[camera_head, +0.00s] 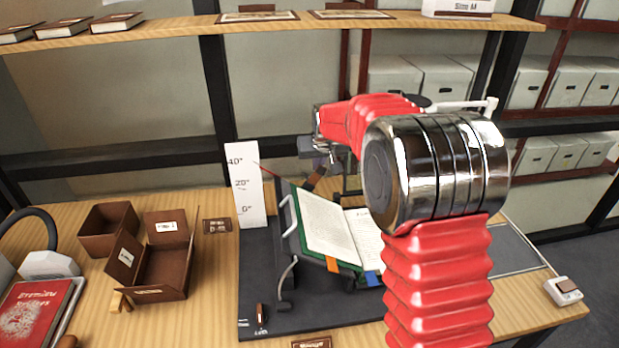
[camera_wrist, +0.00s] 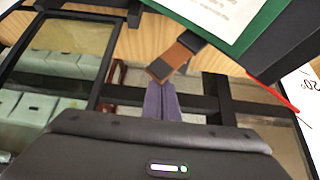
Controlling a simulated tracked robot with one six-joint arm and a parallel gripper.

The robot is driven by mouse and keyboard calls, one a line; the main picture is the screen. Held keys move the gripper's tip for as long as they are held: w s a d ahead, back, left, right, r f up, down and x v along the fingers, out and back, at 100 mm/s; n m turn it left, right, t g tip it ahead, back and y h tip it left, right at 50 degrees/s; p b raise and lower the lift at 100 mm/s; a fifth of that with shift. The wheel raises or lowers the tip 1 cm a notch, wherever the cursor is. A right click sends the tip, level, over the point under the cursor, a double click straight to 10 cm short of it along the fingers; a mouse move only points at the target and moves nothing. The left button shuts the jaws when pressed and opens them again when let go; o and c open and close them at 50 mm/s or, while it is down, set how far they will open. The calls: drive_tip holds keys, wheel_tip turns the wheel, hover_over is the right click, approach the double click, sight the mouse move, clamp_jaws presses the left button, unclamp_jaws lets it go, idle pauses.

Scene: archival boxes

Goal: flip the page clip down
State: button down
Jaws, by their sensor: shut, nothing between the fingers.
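An open book (camera_head: 327,228) with a green cover rests tilted on a dark cradle (camera_head: 287,262). Part of its page and green cover shows in the wrist view (camera_wrist: 240,12). A brown piece with dark ends, which looks like the page clip (camera_wrist: 181,52), is right in front of my fingertips. It also shows behind the book's top edge in the head view (camera_head: 315,180). My gripper (camera_head: 322,162) is above and behind the book. In the wrist view its purple fingers (camera_wrist: 162,98) are together and empty. I cannot tell whether they touch the clip.
A white angle scale (camera_head: 246,190) with a red pointer stands left of the book. Brown boxes (camera_head: 165,265) and a red book (camera_head: 38,315) lie on the table at left. A shelf (camera_head: 200,30) spans above. A small white device (camera_head: 563,291) sits at right.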

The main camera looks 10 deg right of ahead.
drive_tip(key=shift+s+f, duration=0.15)
drive_tip(key=shift+s, duration=1.25)
drive_tip(key=shift+s+f, duration=0.15)
drive_tip(key=shift+s, duration=1.2)
drive_tip(key=shift+w+r, duration=0.5)
drive_tip(key=shift+r, duration=1.15)
drive_tip(key=shift+w+r, duration=0.55)
drive_tip(key=shift+r, duration=1.15)
drive_tip(key=shift+w+r, duration=0.5)
drive_tip(key=shift+r, duration=1.15)
drive_tip(key=shift+s, duration=0.1)
drive_tip(key=g, duration=0.1)
approach(321, 176)
drive_tip(key=shift+w+a+f, duration=0.1)
drive_tip(key=shift+w+f, duration=0.2)
drive_tip(key=shift+w, duration=0.25)
drive_tip(key=shift+w+a+f, duration=0.1)
drive_tip(key=shift+w+f, duration=0.15)
drive_tip(key=shift+w, duration=0.25)
drive_tip(key=s+r, duration=0.1)
drive_tip(key=s, duration=3.8)
drive_tip(key=shift+s+r, duration=0.2)
drive_tip(key=shift+s, duration=0.1)
